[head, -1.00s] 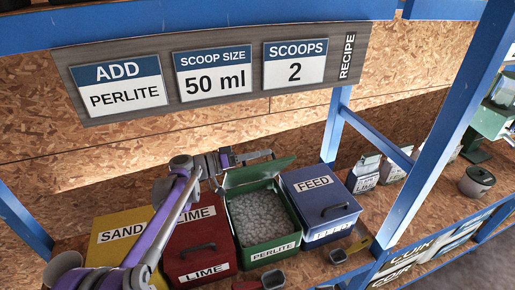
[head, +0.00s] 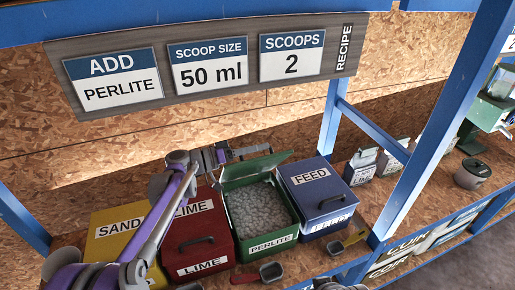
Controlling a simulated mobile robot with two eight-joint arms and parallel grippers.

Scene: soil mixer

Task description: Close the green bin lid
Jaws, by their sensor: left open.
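The green bin (head: 268,243), labelled PERLITE, stands between the red and blue bins and is filled with grey-white granules. Its green lid (head: 262,167) is open, raised at the back of the bin and tilted. My left gripper (head: 254,152) is open just behind the lid's upper left edge, with my arm reaching over the red bin. I cannot tell whether its fingers touch the lid. My right gripper does not show clearly.
The red LIME bin (head: 196,262) and yellow SAND bin (head: 110,225) are on the left; the blue FEED bin (head: 322,183) is on the right. A recipe sign (head: 215,100) hangs above.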

